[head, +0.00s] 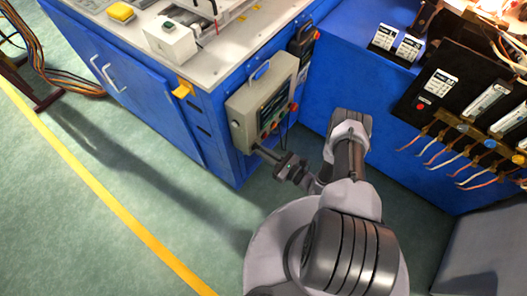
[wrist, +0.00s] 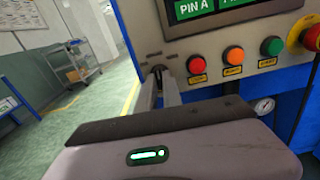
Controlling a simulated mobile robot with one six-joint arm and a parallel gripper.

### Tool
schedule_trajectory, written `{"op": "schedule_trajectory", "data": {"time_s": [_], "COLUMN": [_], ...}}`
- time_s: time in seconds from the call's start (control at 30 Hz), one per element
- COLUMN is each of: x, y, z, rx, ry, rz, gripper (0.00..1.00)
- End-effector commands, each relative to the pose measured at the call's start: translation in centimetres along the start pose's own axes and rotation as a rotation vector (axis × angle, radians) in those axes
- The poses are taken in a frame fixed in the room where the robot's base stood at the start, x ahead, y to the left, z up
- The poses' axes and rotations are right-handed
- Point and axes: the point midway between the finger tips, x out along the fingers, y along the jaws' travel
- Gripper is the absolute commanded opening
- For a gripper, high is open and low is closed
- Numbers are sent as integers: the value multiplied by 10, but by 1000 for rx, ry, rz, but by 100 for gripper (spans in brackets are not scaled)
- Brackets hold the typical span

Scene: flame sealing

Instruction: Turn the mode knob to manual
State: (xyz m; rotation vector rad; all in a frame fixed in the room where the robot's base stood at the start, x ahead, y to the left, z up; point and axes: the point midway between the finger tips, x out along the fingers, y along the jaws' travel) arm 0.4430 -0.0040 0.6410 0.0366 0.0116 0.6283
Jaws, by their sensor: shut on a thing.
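The control box (head: 240,122) is a beige panel on the side of the blue cabinet. It fills the upper right of the wrist view (wrist: 215,48). My gripper (head: 260,150) reaches its lower left corner. In the wrist view the two grey fingers (wrist: 162,82) close on a small dark mode knob (wrist: 158,69) at the panel's lower left, left of the red button. The fingers mostly cover the knob, so its pointer and setting cannot be read. In the head view the knob is hidden.
Red (wrist: 196,65), orange (wrist: 233,55) and green (wrist: 271,46) buttons sit right of the knob, with a red emergency stop (wrist: 312,38) at the far right. A display (wrist: 200,8) is above. Left of the box is open floor.

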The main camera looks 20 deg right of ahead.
Motion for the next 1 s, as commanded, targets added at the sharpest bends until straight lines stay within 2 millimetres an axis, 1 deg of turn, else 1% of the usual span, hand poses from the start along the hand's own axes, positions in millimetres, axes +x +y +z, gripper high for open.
{"op": "schedule_trajectory", "data": {"time_s": [0.23, 0.6, 0.63, 0.7, 0.73, 1.0], "x": [0, 0, 0, 0, 0, 0], "y": [1, 1, 1, 1, 1, 0], "z": [-1, -1, -1, -1, -1, 0], "rx": [-36, -38, -38, -38, -38, -38], "ry": [2, 2, 2, 1, 1, 1], "rz": [1, 0, 1, 0, 0, 0], "gripper": [0, 0, 16, 30, 32, 32]}}
